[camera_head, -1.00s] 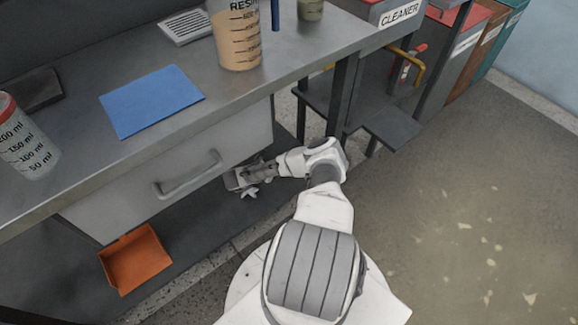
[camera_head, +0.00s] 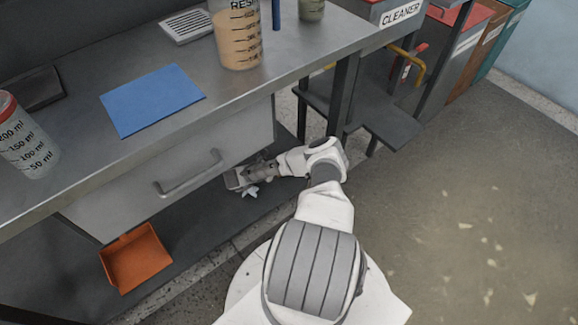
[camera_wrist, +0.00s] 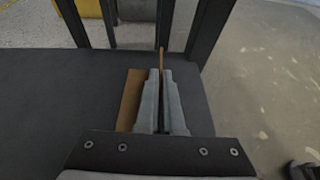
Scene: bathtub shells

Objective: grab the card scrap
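The brown card scrap (camera_wrist: 130,100) shows in the wrist view. A flat part of it lies to the left of the fingers, and a thin upright edge stands between the fingertips. My gripper (camera_wrist: 161,76) has its two grey fingers close together on that thin edge, low over the dark shelf. I cannot make out the card scrap in the head view.
A dark lower shelf (camera_wrist: 50,95) lies under the gripper, with dark upright posts ahead. The bench drawer (camera_head: 180,165) is above and left. An orange tray (camera_head: 136,258) sits at lower left. Open floor (camera_head: 470,200) is on the right.

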